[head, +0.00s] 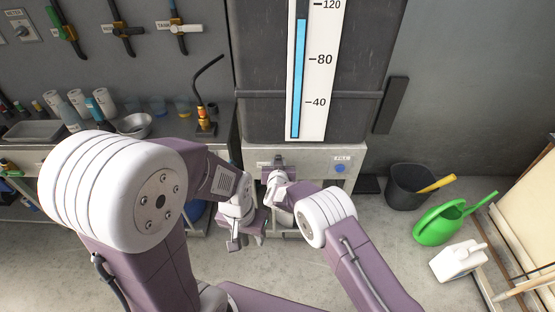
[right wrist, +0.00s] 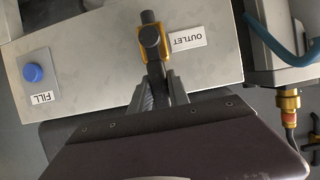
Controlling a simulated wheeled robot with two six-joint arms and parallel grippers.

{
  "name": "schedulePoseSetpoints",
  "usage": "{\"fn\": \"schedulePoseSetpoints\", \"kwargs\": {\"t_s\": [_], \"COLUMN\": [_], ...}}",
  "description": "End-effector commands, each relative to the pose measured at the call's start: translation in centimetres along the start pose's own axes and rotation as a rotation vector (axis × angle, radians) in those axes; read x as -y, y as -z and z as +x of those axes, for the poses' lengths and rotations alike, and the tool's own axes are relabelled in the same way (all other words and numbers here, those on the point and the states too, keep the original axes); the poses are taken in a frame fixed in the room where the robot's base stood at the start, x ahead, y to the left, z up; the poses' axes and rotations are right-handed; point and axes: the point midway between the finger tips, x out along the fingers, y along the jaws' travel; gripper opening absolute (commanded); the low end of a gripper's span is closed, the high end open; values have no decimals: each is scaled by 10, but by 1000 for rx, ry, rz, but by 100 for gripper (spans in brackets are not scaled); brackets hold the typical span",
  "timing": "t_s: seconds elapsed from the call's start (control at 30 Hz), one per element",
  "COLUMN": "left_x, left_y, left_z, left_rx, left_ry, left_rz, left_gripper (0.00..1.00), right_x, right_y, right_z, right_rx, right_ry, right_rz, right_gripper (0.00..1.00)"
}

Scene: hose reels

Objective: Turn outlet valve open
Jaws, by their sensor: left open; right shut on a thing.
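The outlet valve (right wrist: 152,44) is a brass-coloured fitting with a dark stem and lever, beside the OUTLET label (right wrist: 187,41) on the pale panel. My right gripper (right wrist: 161,88) is shut on the valve's dark lever, which runs down between its fingers. In the head view the right gripper (head: 276,177) is at the panel front below the tank, and it hides most of the valve. My left gripper (head: 246,240) is open and empty, lower and to the left of the right one, in front of the panel.
A blue FILL button (head: 340,168) is right of the valve. Above stands the dark tank (head: 352,60) with a level gauge (head: 312,75). A brass fitting with a black bent tube (head: 205,118) stands at left. A black bucket (head: 405,188) and green watering can (head: 440,224) are on the right floor.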

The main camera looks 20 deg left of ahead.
Motion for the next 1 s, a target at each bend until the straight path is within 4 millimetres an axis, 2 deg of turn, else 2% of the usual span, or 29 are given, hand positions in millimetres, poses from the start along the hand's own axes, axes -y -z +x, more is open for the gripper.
{"fn": "schedulePoseSetpoints", "kwargs": {"t_s": [0.47, 0.5, 0.57, 0.6, 0.87, 1.0], "left_x": [0, 0, 0, 0, 0, 0], "left_y": [0, 0, 0, 0, 0, 2], "left_z": [-2, -2, -2, -2, -3, -17], "left_rx": [0, 0, 0, 0, 0, 0], "left_ry": [0, 0, 0, 0, 0, 0], "left_rz": [0, 0, 0, 0, 0, 0], "left_gripper": [46, 46, 46, 46, 46, 46], "right_x": [0, 0, 0, 0, 0, 1], "right_y": [0, 0, 0, 0, 0, 5], "right_z": [0, 0, 0, 0, 0, -13], "right_rx": [-1, -1, -1, -1, -1, 1], "right_ry": [-3, -3, -3, -4, -4, -4], "right_rz": [-17, -17, -17, -16, -14, -16], "right_gripper": [0, 24, 41, 44, 44, 44]}}
